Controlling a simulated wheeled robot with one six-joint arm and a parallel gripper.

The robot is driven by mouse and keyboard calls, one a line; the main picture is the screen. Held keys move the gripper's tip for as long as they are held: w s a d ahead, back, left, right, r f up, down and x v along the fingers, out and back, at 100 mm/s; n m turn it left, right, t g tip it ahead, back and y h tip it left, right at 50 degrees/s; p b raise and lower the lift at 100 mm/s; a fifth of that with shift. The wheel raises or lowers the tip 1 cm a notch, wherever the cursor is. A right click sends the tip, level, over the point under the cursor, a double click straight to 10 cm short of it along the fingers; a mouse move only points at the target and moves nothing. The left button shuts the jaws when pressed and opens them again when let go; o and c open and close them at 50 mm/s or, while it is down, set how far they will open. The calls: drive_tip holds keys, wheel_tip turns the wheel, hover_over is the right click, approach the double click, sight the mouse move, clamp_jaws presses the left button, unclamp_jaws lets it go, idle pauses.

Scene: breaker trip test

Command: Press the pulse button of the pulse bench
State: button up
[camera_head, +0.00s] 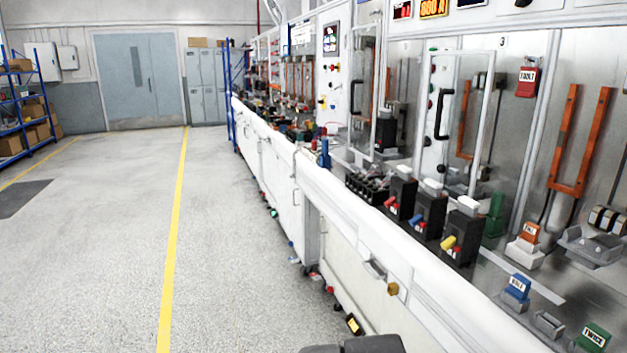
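A long white test bench (345,215) runs from the lower right to the back; I cannot tell from its markings whether it is the pulse bench. I cannot make out a button marked pulse. A small yellow-orange knob or button (392,289) is on the bench's front face, beside a grey handle (374,268). Red and yellow round controls (322,103) are on a panel further back, too small to read. A dark rounded part at the bottom edge may be mine. My gripper is not in view.
Black breakers (430,212) with coloured levers stand on the bench. Blue (517,287) and green (593,337) tagged blocks lie nearer. A red FAULT tag (527,82) hangs above. Small items lie along the bench foot. The floor (90,260) left of the yellow line (175,225) is mostly clear.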

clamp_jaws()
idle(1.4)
